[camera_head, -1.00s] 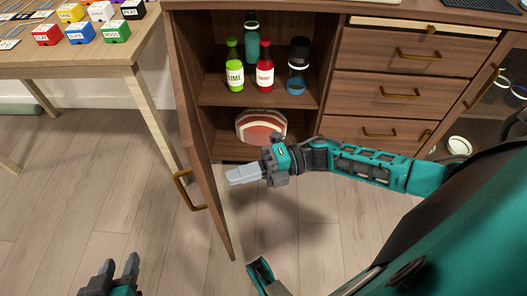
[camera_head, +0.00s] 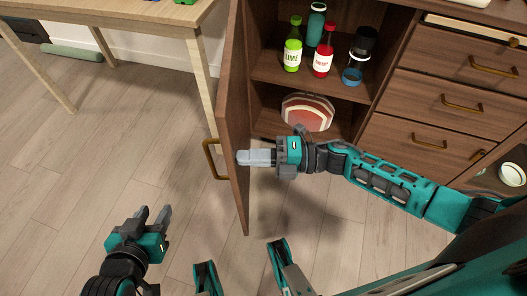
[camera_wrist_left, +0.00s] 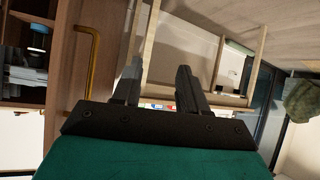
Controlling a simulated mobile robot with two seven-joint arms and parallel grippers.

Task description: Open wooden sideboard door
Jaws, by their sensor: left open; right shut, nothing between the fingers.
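The wooden sideboard (camera_head: 395,100) stands at the back right in the head view. Its left door (camera_head: 233,120) stands swung open, with a brass handle (camera_head: 212,160) on its outer face; the handle also shows in the left wrist view (camera_wrist_left: 88,75). My right gripper (camera_head: 247,158) is shut and empty, on the inner side of the door, with its fingertips at or very near the door's inner face. I cannot tell if they touch. My left gripper (camera_head: 152,216) is open and empty, low on the left over the floor, outside the door and apart from the handle.
Inside the sideboard are a green bottle (camera_head: 292,48), a red bottle (camera_head: 323,55), a teal bottle (camera_head: 316,25), a dark-and-blue jar (camera_head: 356,62) and plates (camera_head: 307,112). A light wooden table (camera_head: 110,14) stands left of the door. Floor between table and door is clear.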

